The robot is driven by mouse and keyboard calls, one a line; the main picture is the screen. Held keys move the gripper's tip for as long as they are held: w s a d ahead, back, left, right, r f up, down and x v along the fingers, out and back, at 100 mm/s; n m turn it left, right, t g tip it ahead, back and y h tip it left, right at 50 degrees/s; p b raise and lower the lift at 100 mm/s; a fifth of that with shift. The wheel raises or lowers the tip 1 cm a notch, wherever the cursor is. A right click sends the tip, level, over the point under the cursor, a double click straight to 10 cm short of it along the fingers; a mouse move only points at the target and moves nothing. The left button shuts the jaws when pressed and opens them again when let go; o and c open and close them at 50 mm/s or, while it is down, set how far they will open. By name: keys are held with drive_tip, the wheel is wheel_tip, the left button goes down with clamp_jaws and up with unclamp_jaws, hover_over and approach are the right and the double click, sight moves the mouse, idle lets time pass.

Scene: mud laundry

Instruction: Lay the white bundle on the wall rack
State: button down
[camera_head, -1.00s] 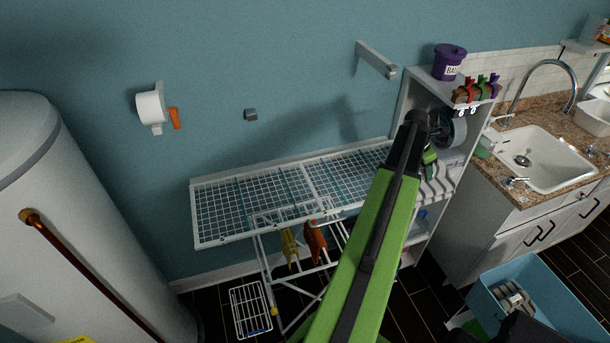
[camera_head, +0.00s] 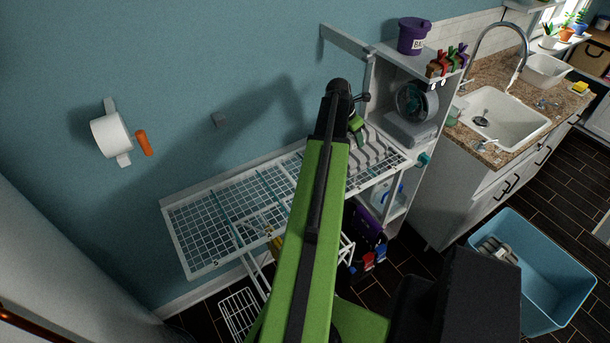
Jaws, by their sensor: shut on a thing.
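The white bundle (camera_head: 368,152) has grey stripes and shows just right of my arm. My gripper (camera_head: 358,127), with green fingers, is right above it and shut on its upper part. The wall rack (camera_head: 210,222) is a white wire grid shelf along the blue wall. The bundle is over the rack's right end in the picture. I cannot tell whether it touches the wires. My arm hides part of the bundle and the middle of the rack.
A grey shelf unit (camera_head: 418,165) with a purple bucket (camera_head: 414,36) on top stands right of the rack. A wall bracket (camera_head: 346,42) juts out above. A drying frame (camera_head: 240,312) stands below. A blue tub (camera_head: 550,285) is at lower right. The rack's left part is bare.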

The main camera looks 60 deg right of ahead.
drive_tip(key=w+a+f+b, duration=0.1)
drive_tip(key=w+a+f, duration=0.1)
drive_tip(key=w+a+f+b, duration=0.1)
drive_tip(key=w+f+b, duration=0.1)
drive_tip(key=w+a+f+b, duration=0.2)
drive_tip(key=w, duration=0.1)
drive_tip(key=shift+a+f, duration=0.15)
drive_tip(key=shift+a, duration=0.15)
drive_tip(key=shift+w+a, duration=0.2)
drive_tip(key=shift+w, duration=0.05)
wheel_tip(320, 180, down, 4)
drive_tip(key=b, duration=0.4)
drive_tip(key=shift+f+b, duration=0.15)
drive_tip(key=shift+b, duration=0.2)
drive_tip(key=shift+r, duration=0.2)
drive_tip(key=shift+f, duration=0.15)
drive_tip(key=c, duration=0.6)
unclamp_jaws()
